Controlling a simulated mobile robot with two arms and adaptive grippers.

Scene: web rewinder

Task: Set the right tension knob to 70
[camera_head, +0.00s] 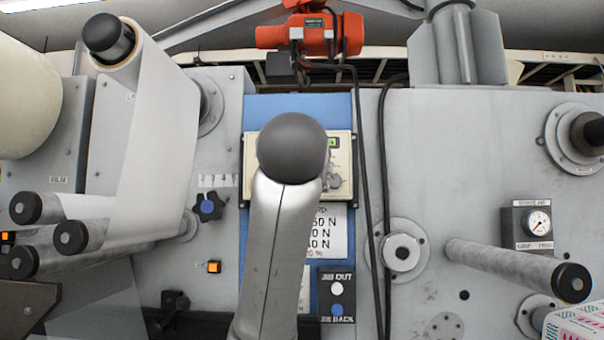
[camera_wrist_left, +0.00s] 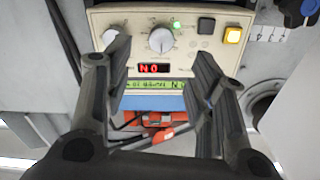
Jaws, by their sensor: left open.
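The cream control panel (camera_head: 341,150) on the blue column shows in the head view, mostly hidden behind my silver arm. A grey knob (camera_head: 335,181) shows near its right edge. In the left wrist view the panel (camera_wrist_left: 140,18) appears upside down. One grey knob (camera_wrist_left: 161,40) with a scale is in plain view between my fingers; the other knob (camera_wrist_left: 111,37), at the picture's left, is partly covered by a finger. A red display (camera_wrist_left: 154,68) lies below them. My left gripper (camera_wrist_left: 160,52) is open and empty in front of the panel. My right gripper is not in view.
The panel also carries a black button (camera_wrist_left: 206,26) and a lit yellow button (camera_wrist_left: 233,35). Black cables (camera_head: 378,200) hang right of the column. A roller (camera_head: 510,265) juts out at the right, and the white web (camera_head: 155,140) runs at the left.

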